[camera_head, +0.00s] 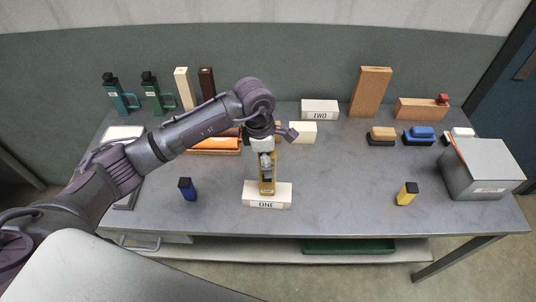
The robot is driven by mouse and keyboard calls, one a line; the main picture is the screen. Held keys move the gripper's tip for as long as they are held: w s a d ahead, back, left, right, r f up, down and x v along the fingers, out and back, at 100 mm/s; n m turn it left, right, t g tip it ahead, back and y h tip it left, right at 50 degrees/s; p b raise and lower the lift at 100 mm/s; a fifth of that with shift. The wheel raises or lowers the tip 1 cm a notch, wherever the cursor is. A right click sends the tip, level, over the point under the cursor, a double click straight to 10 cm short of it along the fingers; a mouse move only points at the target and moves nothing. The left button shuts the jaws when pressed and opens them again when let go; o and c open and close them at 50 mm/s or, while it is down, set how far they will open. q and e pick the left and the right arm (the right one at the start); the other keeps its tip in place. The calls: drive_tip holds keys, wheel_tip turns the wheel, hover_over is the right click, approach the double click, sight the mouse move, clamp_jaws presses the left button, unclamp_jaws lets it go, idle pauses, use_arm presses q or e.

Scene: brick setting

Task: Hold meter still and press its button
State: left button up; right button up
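A yellow meter (267,187) stands upright on the white block labelled ONE (267,199), near the front middle of the table. My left arm comes in from the left and its gripper (267,172) is over the meter's upper part, hiding most of it. The gripper's fingers look to be at the meter, but I cannot tell whether they close on it. The meter's button cannot be made out. My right gripper is not in view.
On the grey table (330,187), a blue meter-like item (187,189) stands left and a yellow one (406,194) right. A grey box (483,168) fills the right end. A white block labelled TWO (320,110) is at the back. The front right middle is clear.

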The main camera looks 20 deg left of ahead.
use_arm(q)
clamp_jaws()
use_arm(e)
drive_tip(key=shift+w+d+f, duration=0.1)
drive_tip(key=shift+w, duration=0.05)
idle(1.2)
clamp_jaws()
use_arm(q)
drive_tip(key=shift+s, duration=0.1)
idle(1.1)
